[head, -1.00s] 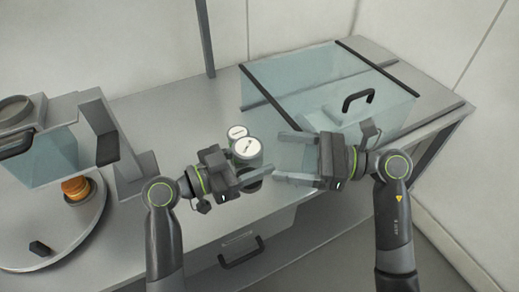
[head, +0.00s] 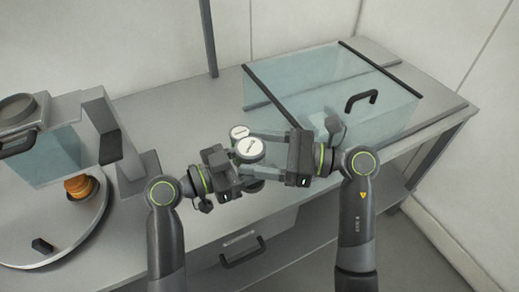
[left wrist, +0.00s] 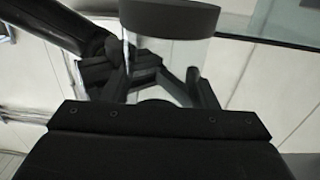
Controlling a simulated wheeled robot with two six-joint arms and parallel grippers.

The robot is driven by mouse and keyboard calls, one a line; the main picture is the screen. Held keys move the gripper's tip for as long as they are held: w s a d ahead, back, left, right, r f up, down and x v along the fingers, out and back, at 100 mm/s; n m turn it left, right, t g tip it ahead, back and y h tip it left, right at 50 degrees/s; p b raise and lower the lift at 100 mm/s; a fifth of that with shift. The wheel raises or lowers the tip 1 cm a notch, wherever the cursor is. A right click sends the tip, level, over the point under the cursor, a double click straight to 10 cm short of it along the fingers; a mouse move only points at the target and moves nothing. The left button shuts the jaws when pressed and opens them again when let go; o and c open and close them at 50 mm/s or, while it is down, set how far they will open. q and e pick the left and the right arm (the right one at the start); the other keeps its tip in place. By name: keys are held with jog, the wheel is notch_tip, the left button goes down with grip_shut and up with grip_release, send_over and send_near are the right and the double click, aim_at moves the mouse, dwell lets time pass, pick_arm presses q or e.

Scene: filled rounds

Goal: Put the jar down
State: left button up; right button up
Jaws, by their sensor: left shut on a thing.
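The jar (head: 250,149) has a pale, labelled round lid in the head view. My left gripper (head: 245,174) is shut on it from the left, above the front part of the table. In the left wrist view the jar (left wrist: 170,55) is clear-walled with a dark band at the top of the picture. My right gripper (head: 260,157) has come in from the right, with its open fingers spread on either side of the jar. It also shows behind the jar in the left wrist view (left wrist: 160,82). The jar's underside is hidden in the head view.
A clear box with a black handle (head: 330,85) stands at the back right. A round tray (head: 35,255) and orange stack (head: 80,187) are at left. The table (head: 190,115) is clear behind left.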

jog(key=c, duration=0.9)
pick_arm(q)
jog(key=o, duration=1.2)
pick_arm(e)
jog(key=shift+c, duration=0.3)
